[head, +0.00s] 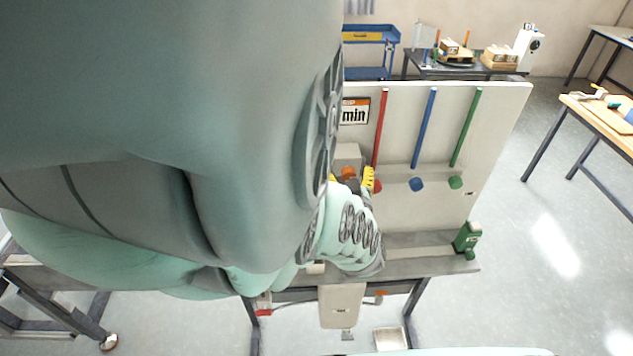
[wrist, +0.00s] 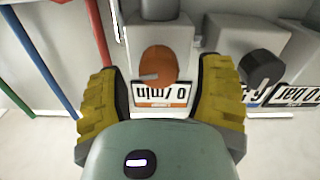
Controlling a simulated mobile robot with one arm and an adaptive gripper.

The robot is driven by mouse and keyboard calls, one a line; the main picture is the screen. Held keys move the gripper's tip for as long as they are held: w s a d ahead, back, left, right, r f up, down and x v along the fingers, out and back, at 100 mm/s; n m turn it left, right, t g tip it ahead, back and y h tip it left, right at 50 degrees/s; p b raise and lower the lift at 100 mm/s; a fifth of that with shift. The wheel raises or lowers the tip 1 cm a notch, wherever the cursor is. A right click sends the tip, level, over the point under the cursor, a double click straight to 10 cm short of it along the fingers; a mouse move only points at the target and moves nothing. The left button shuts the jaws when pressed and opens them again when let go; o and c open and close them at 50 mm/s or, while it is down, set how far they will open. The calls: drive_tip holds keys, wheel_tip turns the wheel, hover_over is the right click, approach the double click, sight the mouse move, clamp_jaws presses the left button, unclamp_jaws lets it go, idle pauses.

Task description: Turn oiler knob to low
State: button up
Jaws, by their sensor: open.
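The orange round knob (wrist: 158,65) sits on a grey housing in the wrist view, above an upside-down plate (wrist: 160,94) that reads "0 /min". A light pointer mark shows on the knob's left side. I take it as the oiler knob, though no label naming it is legible. My gripper (wrist: 164,82) is open, its yellow fingers apart on either side of the knob. I cannot tell whether they touch it. In the head view the orange knob (head: 348,172) shows between the yellow fingers, partly hidden by my gripper (head: 351,181).
A black knob (wrist: 263,68) with a "bar" plate stands close to the right finger in the wrist view. Red (head: 380,128), blue (head: 423,128) and green (head: 466,128) tubes run up the white panel (head: 500,120). A green bottle-like unit (head: 467,237) stands at the shelf's right end.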

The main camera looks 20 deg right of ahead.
drive_tip(key=shift+w+d, duration=0.2)
drive_tip(key=shift+w, duration=0.45)
drive_tip(key=shift+c, duration=0.2)
clamp_jaws()
drive_tip(key=shift+a+f, duration=0.1)
drive_tip(key=shift+w+a+n+b, duration=0.1)
drive_tip(key=shift+n+b, duration=0.2)
drive_tip(key=shift+d+n, duration=0.2)
drive_tip(key=shift+n, duration=0.2)
idle(0.4)
